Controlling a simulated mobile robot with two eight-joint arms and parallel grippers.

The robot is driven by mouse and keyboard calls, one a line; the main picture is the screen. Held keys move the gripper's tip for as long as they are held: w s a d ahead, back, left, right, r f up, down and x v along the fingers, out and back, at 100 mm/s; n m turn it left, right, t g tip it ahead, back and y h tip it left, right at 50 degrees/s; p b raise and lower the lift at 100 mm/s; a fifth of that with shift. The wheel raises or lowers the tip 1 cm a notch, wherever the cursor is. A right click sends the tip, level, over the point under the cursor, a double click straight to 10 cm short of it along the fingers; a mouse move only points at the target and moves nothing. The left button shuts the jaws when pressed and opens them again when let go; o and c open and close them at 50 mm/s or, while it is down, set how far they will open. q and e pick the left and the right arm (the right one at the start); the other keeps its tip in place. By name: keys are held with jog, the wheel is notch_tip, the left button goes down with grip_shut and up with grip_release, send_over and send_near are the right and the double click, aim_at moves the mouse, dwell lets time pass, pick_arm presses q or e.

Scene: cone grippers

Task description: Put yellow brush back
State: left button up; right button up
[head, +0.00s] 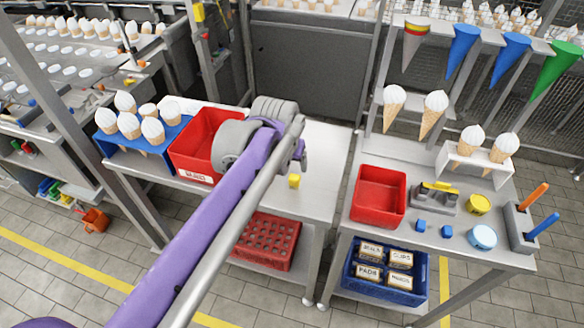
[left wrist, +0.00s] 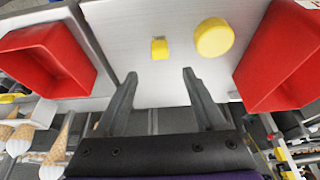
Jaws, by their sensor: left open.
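A small yellow block-like piece (head: 294,181) lies on the bare part of the left metal table; it also shows in the left wrist view (left wrist: 159,48). A larger round yellow piece (left wrist: 214,38) lies beside it, hidden by my arm in the head view. On the right table, a yellow piece (head: 440,187) sits on a grey stand (head: 433,204). I cannot tell for certain which is the yellow brush. My left gripper (left wrist: 160,75) is open and empty, with the small yellow piece beyond its fingertips. My arm hides its fingers in the head view. My right gripper is not in view.
Red bins stand on the left table (head: 190,150) and right table (head: 378,196). The right table also has a yellow tub (head: 478,204), blue blocks, a blue round piece (head: 482,237) and a grey holder (head: 516,228) with orange and blue handles. Cones stand in racks. A gap separates the tables.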

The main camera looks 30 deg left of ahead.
pick_arm(q)
jog(key=s+d+f+m, duration=0.1)
jog(key=s+d+f, duration=0.2)
jog(key=s, duration=0.3)
jog(key=s+d+f+m, duration=0.1)
jog(key=s+d+f, duration=0.2)
jog(key=s+f, duration=0.1)
jog(key=s+d+f+t+h, duration=0.1)
jog(key=s+d+f, duration=0.2)
jog(key=s, duration=0.4)
jog(key=shift+s+d+f+m, duration=0.2)
jog(key=shift+s+f+m, duration=0.15)
jog(key=shift+f, duration=0.5)
